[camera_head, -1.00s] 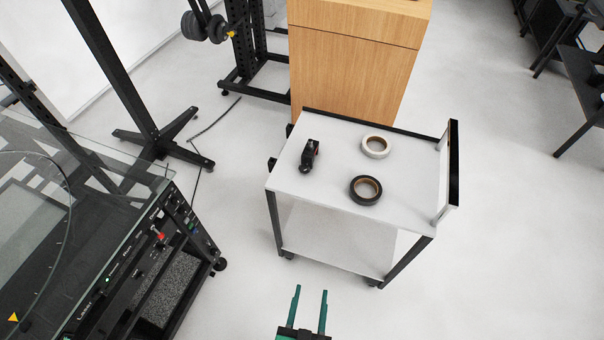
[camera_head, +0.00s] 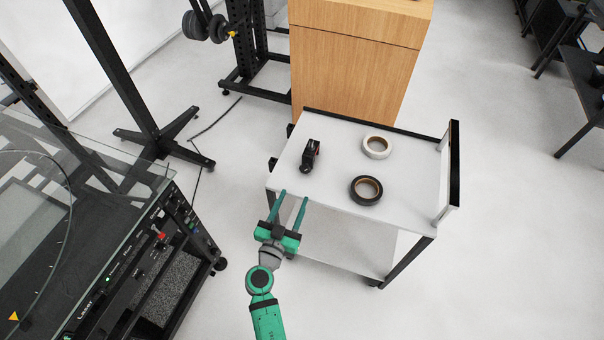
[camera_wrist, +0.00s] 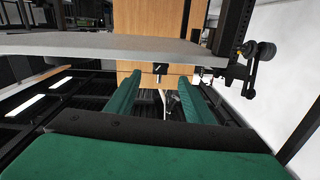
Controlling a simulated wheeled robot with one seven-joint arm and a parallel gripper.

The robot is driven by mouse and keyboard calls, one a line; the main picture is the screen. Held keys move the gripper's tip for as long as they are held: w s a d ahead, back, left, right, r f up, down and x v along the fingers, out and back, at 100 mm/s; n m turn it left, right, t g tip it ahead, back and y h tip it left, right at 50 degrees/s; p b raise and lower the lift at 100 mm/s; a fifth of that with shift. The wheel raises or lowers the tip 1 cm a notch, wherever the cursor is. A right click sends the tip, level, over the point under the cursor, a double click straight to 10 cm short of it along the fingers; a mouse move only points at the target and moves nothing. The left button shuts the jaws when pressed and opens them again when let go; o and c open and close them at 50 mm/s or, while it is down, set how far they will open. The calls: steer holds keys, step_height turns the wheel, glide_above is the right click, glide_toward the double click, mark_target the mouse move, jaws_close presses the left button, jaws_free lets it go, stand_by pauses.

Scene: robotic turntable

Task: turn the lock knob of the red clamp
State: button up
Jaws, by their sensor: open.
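A clear gap separates the fingertips from the clamp. In the wrist view my gripper (camera_wrist: 160,76) shows both fingers apart with nothing between them, and I cannot make out the clamp there.
The cart top (camera_head: 330,183) also holds a white tape roll (camera_head: 367,150) and a black tape roll (camera_head: 354,193), right of the clamp. A raised handle (camera_head: 453,165) stands at its right end. A wooden cabinet (camera_head: 350,70) is behind. A glass-topped machine (camera_head: 150,250) stands left.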

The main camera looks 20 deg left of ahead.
mark_target(305, 171)
steer(key=w, duration=1.1)
steer(key=shift+a+r, duration=0.1)
steer(key=shift+a, duration=0.05)
steer(key=c, duration=1.1)
steer(key=shift+o, duration=0.2)
